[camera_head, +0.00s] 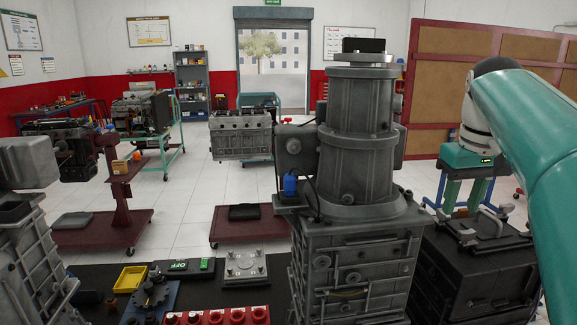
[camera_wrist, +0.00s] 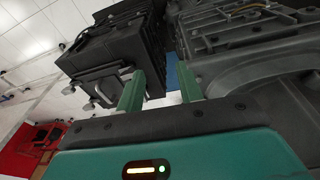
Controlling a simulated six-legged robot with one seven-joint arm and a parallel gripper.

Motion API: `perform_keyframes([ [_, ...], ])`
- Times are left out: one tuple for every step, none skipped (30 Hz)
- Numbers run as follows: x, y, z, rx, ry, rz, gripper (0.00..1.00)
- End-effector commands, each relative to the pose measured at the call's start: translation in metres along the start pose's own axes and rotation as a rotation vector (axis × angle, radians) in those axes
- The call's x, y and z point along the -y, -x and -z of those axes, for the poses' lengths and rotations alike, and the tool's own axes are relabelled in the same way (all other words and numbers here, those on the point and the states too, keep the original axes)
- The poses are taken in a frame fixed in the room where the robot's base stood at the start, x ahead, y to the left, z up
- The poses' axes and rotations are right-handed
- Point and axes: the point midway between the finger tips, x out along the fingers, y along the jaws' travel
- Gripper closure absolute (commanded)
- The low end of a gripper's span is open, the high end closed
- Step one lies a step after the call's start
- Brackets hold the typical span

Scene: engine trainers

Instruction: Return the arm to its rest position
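My teal arm (camera_head: 535,140) comes in from the right edge in the head view and bends down at the wrist. My gripper (camera_head: 462,205) points down at the right, above or just behind a dark engine block (camera_head: 475,275). In the wrist view its two green fingers stand apart, with a gap between the tips (camera_wrist: 160,80). I see nothing held between them. Dark engine parts (camera_wrist: 110,45) lie beyond the fingers. Whether the fingertips touch anything cannot be told.
A tall grey engine unit (camera_head: 355,150) stands left of my gripper. The dark bench top (camera_head: 210,290) carries a yellow bin (camera_head: 130,278), a grey plate fixture (camera_head: 244,266) and a red socket rack (camera_head: 218,317). A brown partition (camera_head: 450,75) stands behind my arm.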

Motion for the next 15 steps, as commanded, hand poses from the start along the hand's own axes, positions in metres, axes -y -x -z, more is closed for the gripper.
perform_keyframes([
  [0.016, -0.002, -0.011, -0.022, 0.001, -0.004, 0.64],
  [0.025, -0.005, -0.017, -0.037, -0.002, -0.007, 0.64],
  [0.036, -0.010, -0.025, -0.057, -0.006, -0.010, 0.64],
  [0.044, -0.015, -0.032, -0.071, -0.011, -0.012, 0.64],
  [0.053, -0.019, -0.038, -0.086, -0.013, -0.013, 0.64],
  [0.064, -0.026, -0.047, -0.105, -0.018, -0.015, 0.64],
  [0.072, -0.032, -0.055, -0.119, -0.021, -0.015, 0.64],
  [0.079, -0.038, -0.062, -0.133, -0.024, -0.016, 0.64],
  [0.090, -0.046, -0.072, -0.154, -0.029, -0.016, 0.64],
  [0.097, -0.053, -0.081, -0.169, -0.031, -0.015, 0.64],
  [0.105, -0.060, -0.089, -0.183, -0.035, -0.014, 0.64],
  [0.114, -0.071, -0.100, -0.201, -0.038, -0.013, 0.64],
  [0.121, -0.078, -0.108, -0.216, -0.042, -0.011, 0.64],
  [0.128, -0.087, -0.117, -0.231, -0.044, -0.009, 0.64],
  [0.137, -0.098, -0.129, -0.250, -0.048, -0.006, 0.64],
])
